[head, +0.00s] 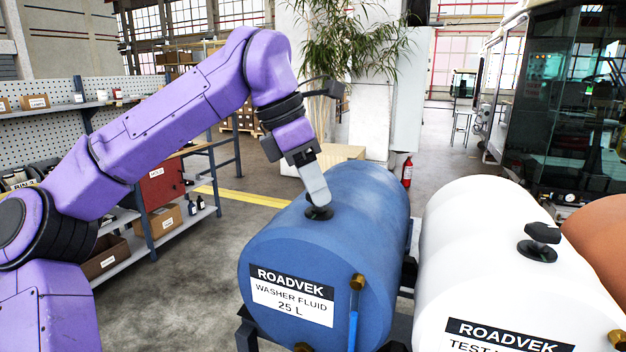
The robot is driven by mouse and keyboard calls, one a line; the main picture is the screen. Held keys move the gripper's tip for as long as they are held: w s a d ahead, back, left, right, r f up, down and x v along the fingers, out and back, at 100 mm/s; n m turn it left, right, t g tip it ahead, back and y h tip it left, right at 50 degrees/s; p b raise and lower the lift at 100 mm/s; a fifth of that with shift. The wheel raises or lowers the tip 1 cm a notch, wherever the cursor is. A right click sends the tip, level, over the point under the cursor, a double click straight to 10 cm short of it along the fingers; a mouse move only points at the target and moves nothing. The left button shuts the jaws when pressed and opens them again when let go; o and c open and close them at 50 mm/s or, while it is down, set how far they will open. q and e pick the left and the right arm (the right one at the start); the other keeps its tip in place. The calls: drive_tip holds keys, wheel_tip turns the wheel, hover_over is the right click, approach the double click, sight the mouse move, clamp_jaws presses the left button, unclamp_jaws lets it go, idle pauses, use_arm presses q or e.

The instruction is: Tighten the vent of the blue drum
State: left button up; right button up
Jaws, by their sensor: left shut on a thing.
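The blue drum (277,250) lies on its side in the middle of the head view, with a label reading ROADVEK WASHER FLUID 25 L. Its black vent (319,213) sits on top of the drum; only the dark base shows below my fingers. My left gripper (317,199) comes down from above, its fingers shut on the vent and hiding most of it. My right gripper is not in view.
A white drum (470,235) with a black vent knob (540,239) lies right beside the blue one, and an orange drum (601,235) is beyond it. A shelf bench (150,240) stands at left. A red fire extinguisher (407,172) stands behind.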

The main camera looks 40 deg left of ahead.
use_arm(q)
drive_tip(key=o, duration=1.1)
drive_tip(key=shift+c, duration=0.2)
drive_tip(key=p+v, duration=0.1)
drive_tip(key=v, duration=0.9)
drive_tip(key=shift+r, duration=0.25)
